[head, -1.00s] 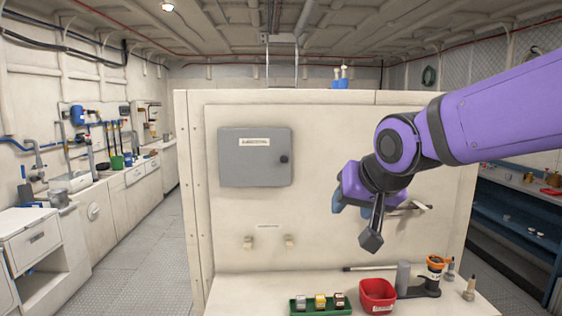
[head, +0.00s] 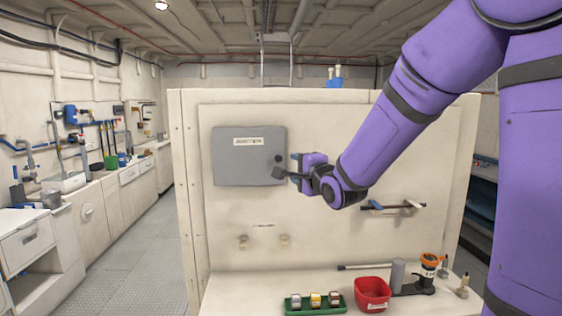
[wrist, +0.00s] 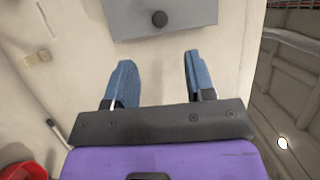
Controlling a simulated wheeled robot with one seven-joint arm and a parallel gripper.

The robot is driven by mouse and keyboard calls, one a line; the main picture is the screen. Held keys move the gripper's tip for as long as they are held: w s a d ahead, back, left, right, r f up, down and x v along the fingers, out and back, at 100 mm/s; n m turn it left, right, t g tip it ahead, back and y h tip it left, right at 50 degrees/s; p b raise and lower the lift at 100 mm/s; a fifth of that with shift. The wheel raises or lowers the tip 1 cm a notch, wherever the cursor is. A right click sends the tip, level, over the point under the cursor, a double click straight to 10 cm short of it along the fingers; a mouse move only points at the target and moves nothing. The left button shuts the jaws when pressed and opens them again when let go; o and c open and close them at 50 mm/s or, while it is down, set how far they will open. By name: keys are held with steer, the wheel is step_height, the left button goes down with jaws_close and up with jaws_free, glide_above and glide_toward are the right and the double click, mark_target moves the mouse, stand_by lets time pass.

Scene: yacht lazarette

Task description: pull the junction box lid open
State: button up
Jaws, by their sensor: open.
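The junction box (head: 235,170) is a grey box on the upper left of the cream panel, with a white label on its lid. The lid looks shut. Its dark round knob (head: 278,159) is near the right edge. In the wrist view the knob (wrist: 160,18) and the grey lid (wrist: 195,14) are at the top. My gripper (head: 294,162) is just right of the box, partly hidden by its own parts. In the wrist view my gripper (wrist: 158,76) has its blue fingers apart and empty. The knob lies beyond the fingertips, between their lines, not touched.
Below, the bench holds a green tray (head: 315,310) with small blocks, a red bin (head: 372,294) and a black stand (head: 412,288). A rack with a tool (head: 392,207) is on the panel at right. Two small fittings (head: 264,242) sit below the box. The panel around them is bare.

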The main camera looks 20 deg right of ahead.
mark_target(279, 159)
steer(key=w, duration=1)
steer(key=shift+a, duration=0.35)
jaws_close()
